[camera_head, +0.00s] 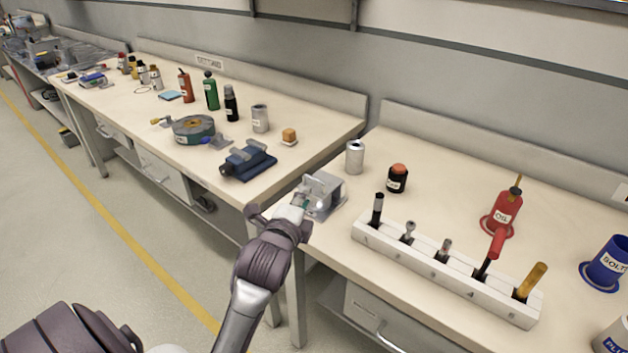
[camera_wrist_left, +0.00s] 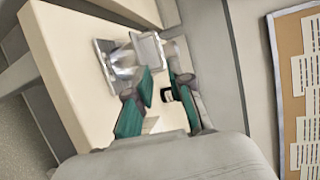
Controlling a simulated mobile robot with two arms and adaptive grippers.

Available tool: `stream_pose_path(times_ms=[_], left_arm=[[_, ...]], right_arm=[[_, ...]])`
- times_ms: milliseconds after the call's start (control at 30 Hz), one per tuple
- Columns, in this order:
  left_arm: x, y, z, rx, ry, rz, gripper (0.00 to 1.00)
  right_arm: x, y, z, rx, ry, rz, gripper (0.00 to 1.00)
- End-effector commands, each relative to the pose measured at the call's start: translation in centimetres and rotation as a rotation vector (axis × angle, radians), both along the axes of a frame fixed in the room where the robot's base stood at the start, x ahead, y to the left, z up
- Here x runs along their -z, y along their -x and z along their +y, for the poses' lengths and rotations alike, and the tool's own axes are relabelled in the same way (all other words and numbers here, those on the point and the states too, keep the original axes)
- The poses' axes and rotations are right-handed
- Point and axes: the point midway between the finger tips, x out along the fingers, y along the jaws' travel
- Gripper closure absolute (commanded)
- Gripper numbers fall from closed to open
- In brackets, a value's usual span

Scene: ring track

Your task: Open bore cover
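A small metal fixture (camera_head: 328,190) stands at the front left corner of the right bench. In the left wrist view it shows as a shiny base (camera_wrist_left: 112,72) with a pale, framed flat plate (camera_wrist_left: 148,50) beside it, which looks like the bore cover. I cannot tell the plate's exact angle. My left gripper (camera_head: 296,204) is at the fixture's near left side. In the left wrist view its green-padded fingers (camera_wrist_left: 160,80) are apart, with the plate just beyond their tips. Contact with the plate is unclear. My right gripper is not in view.
A white numbered rack (camera_head: 440,268) with several tools stands right of the fixture. A silver can (camera_head: 355,157) and a dark jar with an orange top (camera_head: 397,179) stand behind. A blue vise (camera_head: 248,162) sits on the left bench, across a gap. A red oil can (camera_head: 502,212) stands farther right.

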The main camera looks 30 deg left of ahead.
Motion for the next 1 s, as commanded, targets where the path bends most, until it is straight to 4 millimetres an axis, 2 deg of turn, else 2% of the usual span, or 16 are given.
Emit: stream_pose_path(times_ms=[33, 200, 433, 600, 900, 1000], left_arm=[[0.1, -1.2, 0.4, -0.002, 0.001, -0.002, 0.8], [0.8, -4.6, 1.5, -0.001, 0.004, -0.001, 0.8], [1.5, -8.0, 2.6, 0.0, 0.003, 0.0, 0.8], [1.7, -9.1, 3.0, -0.001, 0.003, 0.001, 0.8], [1.8, -9.2, 3.1, -0.001, 0.002, 0.001, 0.8], [1.8, -9.2, 3.0, 0.0, 0.003, 0.001, 0.96]], right_arm=[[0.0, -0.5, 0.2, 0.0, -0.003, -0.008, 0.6], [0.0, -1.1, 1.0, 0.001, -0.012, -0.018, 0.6], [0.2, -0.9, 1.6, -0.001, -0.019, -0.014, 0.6], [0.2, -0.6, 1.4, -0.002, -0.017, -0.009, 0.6], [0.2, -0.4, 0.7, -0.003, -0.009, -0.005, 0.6], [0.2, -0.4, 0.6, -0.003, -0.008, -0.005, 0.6]])
